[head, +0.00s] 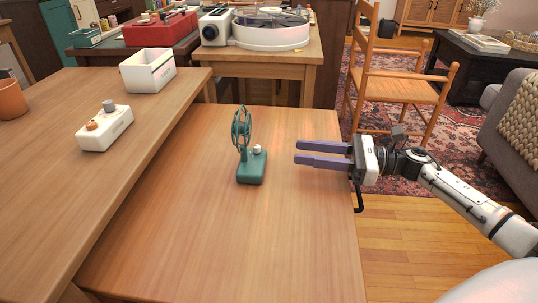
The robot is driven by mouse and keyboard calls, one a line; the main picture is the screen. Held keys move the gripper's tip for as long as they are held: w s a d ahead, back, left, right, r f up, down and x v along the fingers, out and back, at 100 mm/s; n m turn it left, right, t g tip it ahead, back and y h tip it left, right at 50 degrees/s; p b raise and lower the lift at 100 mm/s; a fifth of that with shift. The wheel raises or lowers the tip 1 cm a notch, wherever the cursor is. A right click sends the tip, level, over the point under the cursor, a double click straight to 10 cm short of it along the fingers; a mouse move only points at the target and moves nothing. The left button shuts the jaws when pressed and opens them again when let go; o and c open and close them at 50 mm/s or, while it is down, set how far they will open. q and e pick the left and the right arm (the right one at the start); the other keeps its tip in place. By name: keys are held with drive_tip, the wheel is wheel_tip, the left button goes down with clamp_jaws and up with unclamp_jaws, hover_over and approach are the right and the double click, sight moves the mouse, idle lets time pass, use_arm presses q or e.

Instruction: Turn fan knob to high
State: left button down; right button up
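A small green fan (242,134) stands upright on the lower wooden table (200,235), its cage turned to the left. A pale knob (257,149) sits on top of its green base (251,170). The knob's setting is too small to tell. My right gripper (297,154) comes in from the right at about the fan base's height in the picture. Its two purple fingers point left towards the knob, with a gap between them and nothing held. The fingers are apart from the fan. My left gripper is not in view.
The left table (45,190) bears a white box with knobs (105,132), an open white bin (148,71) and a terracotta pot (11,99). A wooden chair (400,88) stands behind my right arm. The lower table is clear in front of the fan.

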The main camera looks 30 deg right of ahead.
sight(257, 149)
drive_tip(key=b+x, duration=0.1)
drive_tip(key=x, duration=0.8)
drive_tip(key=shift+w+a, duration=0.15)
drive_tip(key=shift+a, duration=0.05)
clamp_jaws()
